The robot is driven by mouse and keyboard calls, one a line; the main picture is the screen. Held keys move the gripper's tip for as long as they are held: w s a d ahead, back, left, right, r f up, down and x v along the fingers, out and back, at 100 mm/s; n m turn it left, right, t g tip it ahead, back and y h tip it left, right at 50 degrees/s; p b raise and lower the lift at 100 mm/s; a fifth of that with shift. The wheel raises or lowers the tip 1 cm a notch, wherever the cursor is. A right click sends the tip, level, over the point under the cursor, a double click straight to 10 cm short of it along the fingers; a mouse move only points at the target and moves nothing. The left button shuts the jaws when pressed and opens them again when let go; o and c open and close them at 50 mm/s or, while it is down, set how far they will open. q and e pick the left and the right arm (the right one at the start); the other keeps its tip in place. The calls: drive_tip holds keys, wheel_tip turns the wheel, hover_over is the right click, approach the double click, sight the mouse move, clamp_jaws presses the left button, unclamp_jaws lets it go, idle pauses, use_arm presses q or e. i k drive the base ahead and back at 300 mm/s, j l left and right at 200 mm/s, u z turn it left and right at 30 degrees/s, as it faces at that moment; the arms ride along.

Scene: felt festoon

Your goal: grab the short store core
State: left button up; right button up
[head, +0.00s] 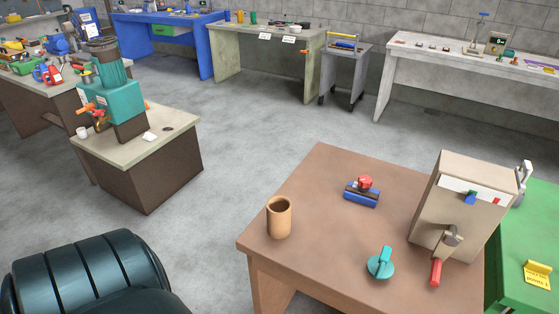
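A short tan-brown tube (279,217), open at the top and most like the short core, stands upright near the left edge of the brown table (325,165). Its inside is shaded, and I cannot see to the bottom. No gripper touches it. Neither my left nor my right gripper is in the head view.
On the brown table are a blue block with a red knob (362,191), a teal round piece with a handle (381,263) and a beige machine with a red-handled lever (464,205). A green bench (525,225) adjoins at right. Open grey floor (245,140) lies beyond.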

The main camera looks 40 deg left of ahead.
sight(278, 207)
drive_tip(key=i+j, duration=0.2)
drive_tip(key=i, duration=0.25)
drive_tip(key=u, duration=1.65)
